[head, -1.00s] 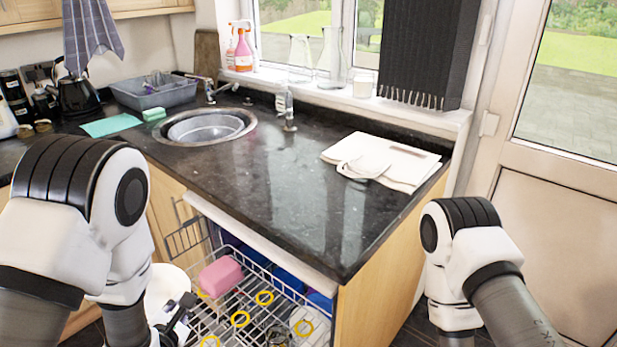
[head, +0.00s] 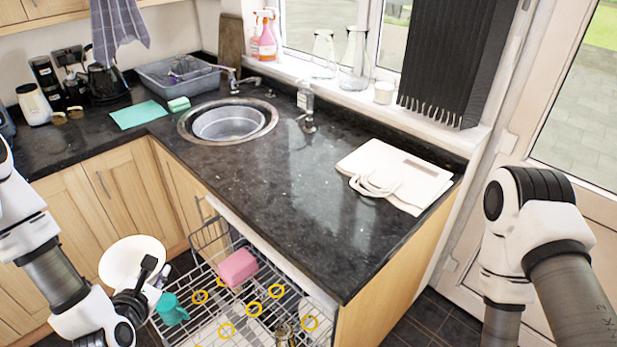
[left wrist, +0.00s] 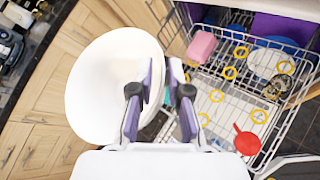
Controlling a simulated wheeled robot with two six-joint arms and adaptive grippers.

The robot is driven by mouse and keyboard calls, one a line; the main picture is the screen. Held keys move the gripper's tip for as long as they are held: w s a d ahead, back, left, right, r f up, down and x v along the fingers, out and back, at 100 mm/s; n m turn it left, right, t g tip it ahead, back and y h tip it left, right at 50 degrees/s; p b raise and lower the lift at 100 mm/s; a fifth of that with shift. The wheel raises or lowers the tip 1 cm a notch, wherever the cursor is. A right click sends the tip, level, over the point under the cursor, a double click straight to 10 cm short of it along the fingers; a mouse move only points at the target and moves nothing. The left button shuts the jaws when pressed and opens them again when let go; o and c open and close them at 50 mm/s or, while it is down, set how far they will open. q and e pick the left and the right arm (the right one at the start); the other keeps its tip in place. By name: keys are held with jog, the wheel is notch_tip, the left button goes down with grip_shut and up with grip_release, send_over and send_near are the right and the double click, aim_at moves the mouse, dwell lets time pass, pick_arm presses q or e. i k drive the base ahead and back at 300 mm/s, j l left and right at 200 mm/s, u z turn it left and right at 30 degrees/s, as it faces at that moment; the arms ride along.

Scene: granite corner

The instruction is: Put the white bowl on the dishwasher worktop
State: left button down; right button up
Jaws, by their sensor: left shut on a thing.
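The white bowl (head: 122,262) is in my left gripper (head: 150,284), at the lower left of the head view, in front of the wooden cupboard doors and left of the pulled-out rack. In the left wrist view the bowl (left wrist: 100,85) fills the left side, its rim between the fingers of the gripper (left wrist: 160,85). It is tilted and clear of the rack. The black dishwasher worktop (head: 300,200) runs above the rack, with a bare stretch in its middle. My right arm shows at the right of the head view, but its gripper is out of sight.
The pulled-out dishwasher rack (head: 205,315) holds a pink block (head: 238,268), a teal mug (head: 170,309) and yellow rings. On the worktop are a sink (head: 228,122) with a tub in it, a folded cream cloth bag (head: 400,175) and a soap bottle (head: 306,105).

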aim_at(275, 177)
jog(key=i+l, duration=0.5)
jog(key=l, duration=0.15)
jog(key=i+l, duration=0.5)
jog(key=l, duration=0.1)
